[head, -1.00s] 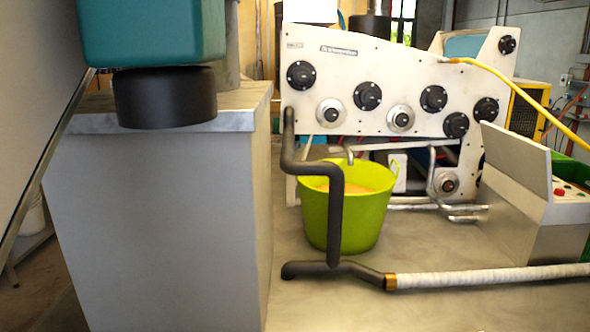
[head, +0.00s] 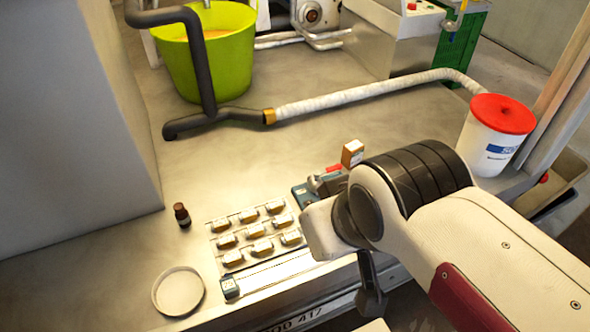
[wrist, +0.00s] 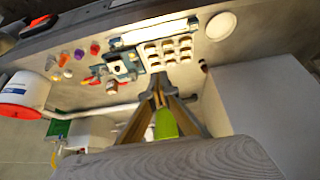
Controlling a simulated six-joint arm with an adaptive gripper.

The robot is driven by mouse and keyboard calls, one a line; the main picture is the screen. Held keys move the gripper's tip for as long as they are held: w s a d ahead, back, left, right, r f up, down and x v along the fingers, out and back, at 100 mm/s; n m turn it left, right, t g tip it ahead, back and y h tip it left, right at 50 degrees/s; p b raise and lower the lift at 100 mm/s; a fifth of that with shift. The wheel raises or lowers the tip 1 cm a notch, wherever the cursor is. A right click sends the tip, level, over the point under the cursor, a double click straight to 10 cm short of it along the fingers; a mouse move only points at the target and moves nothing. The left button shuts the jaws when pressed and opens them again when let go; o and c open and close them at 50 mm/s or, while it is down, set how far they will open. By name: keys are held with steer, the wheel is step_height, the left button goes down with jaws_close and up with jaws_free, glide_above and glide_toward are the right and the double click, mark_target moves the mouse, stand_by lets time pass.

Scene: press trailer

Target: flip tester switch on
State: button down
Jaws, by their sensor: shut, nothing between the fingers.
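A teal device with a red part (head: 325,180) sits on the bench, partly hidden behind my arm in the head view. It may be the tester; I cannot make out its switch. In the wrist view a teal device (wrist: 122,65) lies left of and beyond the fingertips, beside the tray. My gripper (wrist: 157,84) is shut and empty in the wrist view, its fingers converging just below the tray in the picture. It appears apart from the device. In the head view I cannot make out the fingers.
A tray of several small blocks (head: 214,222), a long strip with a teal end (head: 230,287), a brown bottle (head: 182,214) and a round dish (head: 178,291) lie left of my arm. A red-lidded bucket (head: 494,140) stands right. A hose (head: 350,97) crosses behind.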

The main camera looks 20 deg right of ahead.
steer(key=w+d+f+g, duration=0.1)
steer(key=w+d+f, duration=0.4)
steer(key=w, duration=0.4)
steer(key=w+d+f+g, duration=0.1)
steer(key=w+d+f, duration=0.4)
steer(key=w+f, duration=0.3)
steer(key=w+d+f, duration=0.5)
steer(key=w+f, duration=0.2)
steer(key=w, duration=0.3)
steer(key=shift+w+f+g, duration=0.15)
steer(key=shift+w+g, duration=0.05)
steer(key=shift+g, duration=0.2)
steer(key=shift+f, duration=0.2)
stand_by(0.5)
steer(key=x, duration=1.1)
steer(key=shift+s+f, duration=0.3)
steer(key=shift+s, duration=0.05)
steer(key=shift+s+f, duration=0.1)
steer(key=shift+f, duration=0.95)
